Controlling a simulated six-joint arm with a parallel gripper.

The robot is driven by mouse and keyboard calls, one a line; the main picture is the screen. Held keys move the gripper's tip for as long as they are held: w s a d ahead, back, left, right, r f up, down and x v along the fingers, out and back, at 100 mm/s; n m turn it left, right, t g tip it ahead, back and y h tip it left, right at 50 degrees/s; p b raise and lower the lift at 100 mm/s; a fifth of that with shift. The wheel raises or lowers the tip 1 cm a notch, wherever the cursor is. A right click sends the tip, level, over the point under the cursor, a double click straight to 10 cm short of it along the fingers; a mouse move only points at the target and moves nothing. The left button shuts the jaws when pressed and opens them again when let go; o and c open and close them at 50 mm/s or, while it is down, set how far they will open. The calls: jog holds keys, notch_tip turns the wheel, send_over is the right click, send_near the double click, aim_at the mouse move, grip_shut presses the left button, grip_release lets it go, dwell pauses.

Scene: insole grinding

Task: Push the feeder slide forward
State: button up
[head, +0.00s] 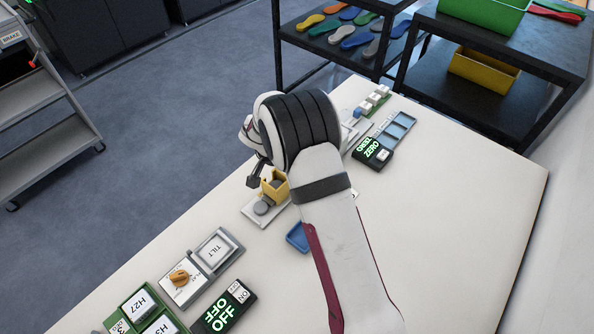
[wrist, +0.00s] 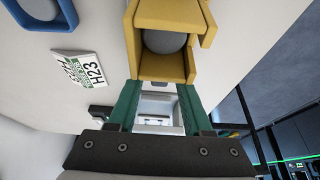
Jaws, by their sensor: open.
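A yellow feeder part (head: 275,188) with an open, walled shape sits on a light grey base plate (head: 249,212) near the table's far left edge. I take it to be the feeder slide. In the wrist view the yellow part (wrist: 160,68) is at the top, with a grey round piece (wrist: 165,41) between its walls. My gripper (wrist: 160,90) is open, its green fingers apart and their tips at the near edge of the yellow part. I cannot tell whether they touch it. In the head view my gripper (head: 256,178) is mostly hidden behind my wrist.
A blue tray (head: 298,237) lies close by on the table. A paper label reading H23 (wrist: 82,68) shows in the wrist view. A TILT box (head: 214,249), an OFF display (head: 224,308) and a ZERO display (head: 373,152) stand around. The table's right side is clear.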

jog(key=shift+r, duration=2.6)
jog(key=s+d+r+n+g+y, duration=0.1)
jog(key=s+d+r, duration=0.2)
jog(key=s+r, duration=0.55)
jog(key=s+d+r+g+y, duration=0.1)
jog(key=s+d+r, duration=0.35)
jog(key=s, duration=0.75)
jog(key=s+a+n+g+y, duration=0.1)
jog(key=s+a+n+y, duration=0.1)
jog(key=s, duration=1.4)
jog(key=shift+a+r+y, duration=0.35)
jog(key=shift+a+y, duration=0.15)
jog(key=shift+a, duration=0.4)
